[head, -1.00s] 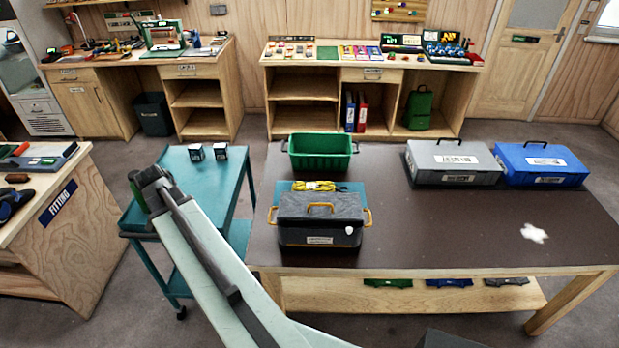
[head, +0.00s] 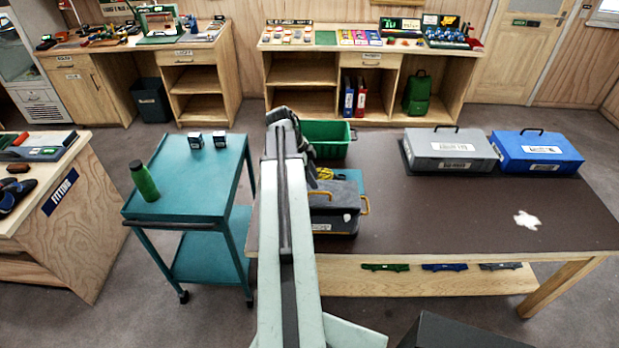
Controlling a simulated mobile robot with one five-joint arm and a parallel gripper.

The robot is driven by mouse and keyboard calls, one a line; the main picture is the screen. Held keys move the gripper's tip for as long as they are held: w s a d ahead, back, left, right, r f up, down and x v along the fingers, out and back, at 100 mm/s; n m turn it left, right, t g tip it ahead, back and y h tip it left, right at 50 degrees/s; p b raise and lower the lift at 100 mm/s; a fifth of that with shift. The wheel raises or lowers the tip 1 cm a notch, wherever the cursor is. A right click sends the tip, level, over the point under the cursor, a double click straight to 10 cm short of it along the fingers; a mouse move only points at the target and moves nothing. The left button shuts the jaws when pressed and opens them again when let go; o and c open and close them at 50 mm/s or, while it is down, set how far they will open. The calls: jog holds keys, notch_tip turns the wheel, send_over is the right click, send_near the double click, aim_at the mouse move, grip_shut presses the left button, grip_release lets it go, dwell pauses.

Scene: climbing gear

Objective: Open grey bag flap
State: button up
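The dark grey bag (head: 340,202) with orange side handles sits upright on the brown table. Its left part is hidden behind my arm, and its visible top looks closed. My gripper (head: 290,130) is at the far end of my arm, seen from behind. It appears above and left of the bag in the picture, in front of the left end of the green bin. Its fingertips cannot be made out, and no held object shows.
A green bin (head: 328,138) stands behind the bag, with yellow rope (head: 322,174) between them. A grey case (head: 450,165) and a blue case (head: 538,165) stand at the back right. A teal trolley (head: 205,175) carries a green bottle (head: 144,181). The table's right front is mostly clear.

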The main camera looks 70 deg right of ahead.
jog(key=b+x, duration=0.4)
jog(key=x, duration=0.1)
jog(key=shift+f, duration=0.45)
jog(key=shift+s+r, duration=0.1)
jog(key=shift+r, duration=0.05)
grip_shut()
jog(key=shift+w+d+r+p, duration=0.2)
jog(key=shift+d+r+p, duration=0.25)
jog(key=shift+r+p, duration=0.1)
jog(key=shift+w+d+r+p, duration=0.15)
jog(key=shift+d+r+p, duration=0.25)
jog(key=shift+r+p, duration=0.1)
jog(key=shift+d, duration=0.1)
jog(key=shift+w+d+r+p, duration=0.25)
jog(key=shift+d+r+p, duration=0.3)
jog(key=shift+d, duration=0.05)
jog(key=o, duration=0.6)
grip_release()
jog(key=shift+f, duration=0.1)
